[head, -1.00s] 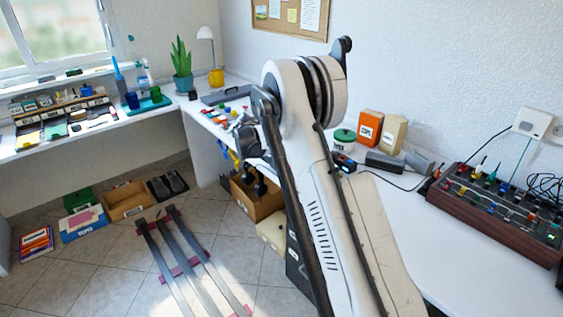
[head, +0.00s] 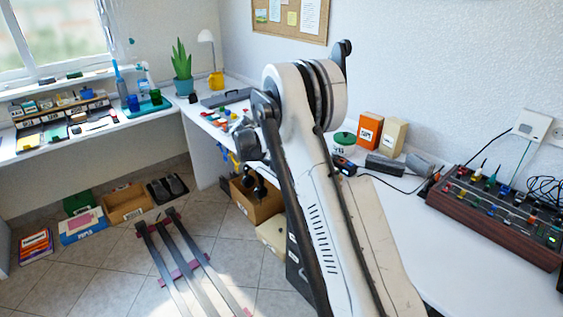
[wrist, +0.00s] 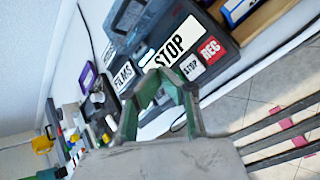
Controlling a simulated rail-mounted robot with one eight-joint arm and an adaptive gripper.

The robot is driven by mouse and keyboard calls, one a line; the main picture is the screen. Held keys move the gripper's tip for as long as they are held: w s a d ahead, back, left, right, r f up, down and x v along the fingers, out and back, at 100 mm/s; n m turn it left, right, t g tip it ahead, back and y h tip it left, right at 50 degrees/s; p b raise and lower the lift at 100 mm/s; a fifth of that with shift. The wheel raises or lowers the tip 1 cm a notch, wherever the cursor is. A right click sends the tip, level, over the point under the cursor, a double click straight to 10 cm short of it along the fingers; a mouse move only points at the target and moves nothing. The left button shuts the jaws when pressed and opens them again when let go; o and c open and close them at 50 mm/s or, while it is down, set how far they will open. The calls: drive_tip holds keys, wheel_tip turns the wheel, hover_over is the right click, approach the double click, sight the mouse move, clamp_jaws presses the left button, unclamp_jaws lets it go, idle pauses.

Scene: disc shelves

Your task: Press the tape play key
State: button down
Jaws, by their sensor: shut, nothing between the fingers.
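A dark grey device (wrist: 222,68) with a white STOP label (wrist: 169,50), a smaller STOP label (wrist: 190,67) and a red REC label (wrist: 211,48) shows in the wrist view. I cannot read a play label on it. My gripper (wrist: 166,74) has green-edged fingers, closed with nothing between them. Its tips overlap the device's near edge in the picture, by the STOP labels; I cannot tell whether they touch. In the head view my arm covers much of the desk, and I cannot make out the fingertips or the keys.
White FILMS (wrist: 123,77) and purple-edged items (wrist: 88,77) lie left of the device in the wrist view. In the head view, an orange box (head: 369,130), a cream box (head: 392,137) and a mixer panel (head: 495,218) stand on the right desk. Bare desk lies before the panel.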

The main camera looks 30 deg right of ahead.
sight(281, 161)
drive_tip(key=shift+f, duration=0.1)
idle(0.3)
drive_tip(key=shift+f+b, duration=0.35)
drive_tip(key=shift+b, duration=0.1)
drive_tip(key=shift+f+b, duration=0.35)
drive_tip(key=shift+f, duration=0.05)
idle(0.6)
drive_tip(key=shift+r, duration=0.85)
drive_tip(key=shift+r+p, duration=1.15)
drive_tip(key=shift+r, duration=1.35)
